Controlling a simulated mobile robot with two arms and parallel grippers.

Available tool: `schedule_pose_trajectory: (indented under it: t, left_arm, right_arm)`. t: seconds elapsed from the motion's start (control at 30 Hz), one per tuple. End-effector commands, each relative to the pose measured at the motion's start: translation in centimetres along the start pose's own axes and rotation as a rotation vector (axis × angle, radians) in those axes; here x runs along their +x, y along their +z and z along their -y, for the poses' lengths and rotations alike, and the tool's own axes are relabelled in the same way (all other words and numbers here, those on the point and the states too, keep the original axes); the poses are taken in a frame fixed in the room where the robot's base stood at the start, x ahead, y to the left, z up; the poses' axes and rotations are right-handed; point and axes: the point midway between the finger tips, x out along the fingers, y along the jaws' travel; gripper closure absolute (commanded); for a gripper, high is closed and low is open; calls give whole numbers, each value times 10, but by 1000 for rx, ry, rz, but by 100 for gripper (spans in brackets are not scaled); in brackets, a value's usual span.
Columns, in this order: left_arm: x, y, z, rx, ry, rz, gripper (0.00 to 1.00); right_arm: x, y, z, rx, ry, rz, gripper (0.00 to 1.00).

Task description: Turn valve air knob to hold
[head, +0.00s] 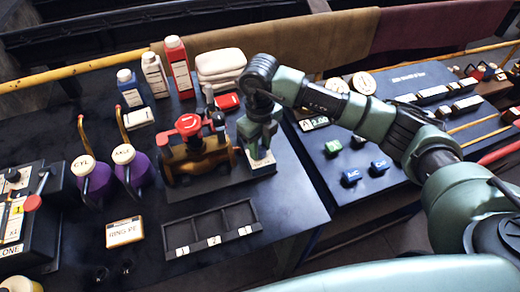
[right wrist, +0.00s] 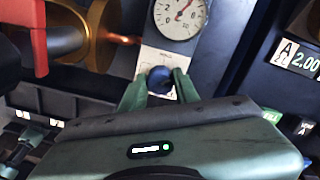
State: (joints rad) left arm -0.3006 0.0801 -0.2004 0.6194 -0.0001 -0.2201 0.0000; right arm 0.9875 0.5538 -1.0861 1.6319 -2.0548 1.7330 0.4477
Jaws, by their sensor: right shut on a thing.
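My right gripper (head: 260,150) reaches down at the right end of the brass valve assembly (head: 200,158). In the right wrist view, its two green fingers (right wrist: 160,88) are shut on a dark blue round knob (right wrist: 160,79), one on each side. The knob sits on a pale label plate (right wrist: 152,60), whose print is too small to read surely. The plate also shows below the gripper in the head view (head: 262,164). The gripper hides the knob there, and I cannot tell where the knob points. My left gripper is not in view.
A round gauge (right wrist: 180,16) stands just beyond the knob. A red handwheel (head: 188,124) tops the brass valve to the left. A three-part tray (head: 210,228) lies in front. Bottles (head: 178,68) and folded cloths (head: 221,64) stand behind. Two purple oil cans (head: 94,182) stand left.

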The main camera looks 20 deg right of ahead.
Motion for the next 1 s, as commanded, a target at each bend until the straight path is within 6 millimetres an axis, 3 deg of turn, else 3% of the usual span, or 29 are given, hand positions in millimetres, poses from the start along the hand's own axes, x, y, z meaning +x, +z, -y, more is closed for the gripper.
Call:
schedule_pose_trajectory:
  t: [0.03, 0.5, 1.0]
  left_arm:
    - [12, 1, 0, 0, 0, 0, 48]
    - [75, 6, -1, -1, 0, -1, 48]
    - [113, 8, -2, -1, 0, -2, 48]
  right_arm:
    - [5, 1, 1, -37, -4, 3, 100]
    - [5, 1, 1, -475, -5, 5, 100]
    - [1, 1, 0, -806, -3, 4, 100]
